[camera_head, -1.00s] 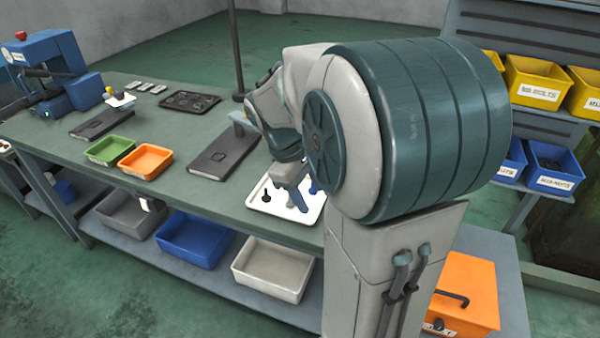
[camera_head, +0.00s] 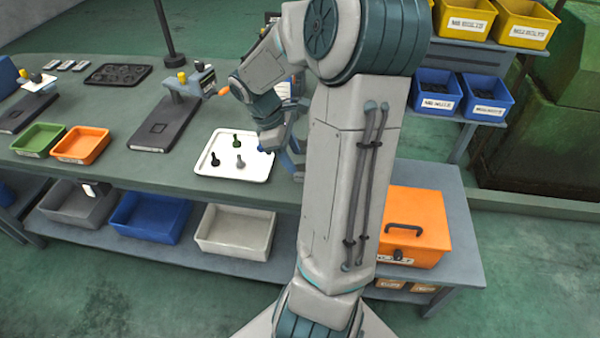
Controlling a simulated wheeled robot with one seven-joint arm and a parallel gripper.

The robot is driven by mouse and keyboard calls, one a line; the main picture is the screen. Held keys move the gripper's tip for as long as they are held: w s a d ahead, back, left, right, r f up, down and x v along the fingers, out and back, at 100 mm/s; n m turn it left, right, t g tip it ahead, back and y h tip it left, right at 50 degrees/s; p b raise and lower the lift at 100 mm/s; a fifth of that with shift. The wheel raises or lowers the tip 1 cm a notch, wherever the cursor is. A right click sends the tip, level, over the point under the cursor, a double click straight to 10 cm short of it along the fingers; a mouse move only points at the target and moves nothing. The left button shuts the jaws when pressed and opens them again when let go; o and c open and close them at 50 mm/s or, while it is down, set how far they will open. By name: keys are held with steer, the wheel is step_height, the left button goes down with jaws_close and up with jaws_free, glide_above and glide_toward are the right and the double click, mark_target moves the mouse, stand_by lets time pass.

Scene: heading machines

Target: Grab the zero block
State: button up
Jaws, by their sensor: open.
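I cannot make out with certainty which object is the zero block. Several small light grey blocks (camera_head: 65,65) lie in a row at the back left of the bench. My gripper (camera_head: 283,148) is open over the right side of a white tray (camera_head: 232,176) and looks empty, though my arm partly hides it. Three bolt-like parts stand in the tray: a black one (camera_head: 215,159), a green one (camera_head: 237,141) and a grey one (camera_head: 240,162). A dark flat base (camera_head: 160,128) with a small grey upright fixture (camera_head: 187,84) is left of the tray.
A green bin (camera_head: 38,140) and an orange bin (camera_head: 80,146) sit at the bench's left front. A dark tray with round recesses (camera_head: 117,74) lies behind. A thin post (camera_head: 164,30) rises at the back. Bench space between the orange bin and the dark base is clear.

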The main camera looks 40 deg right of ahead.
mark_target(300, 167)
steer(key=shift+x, duration=2.65)
steer(key=shift+d, duration=0.1)
jaws_close()
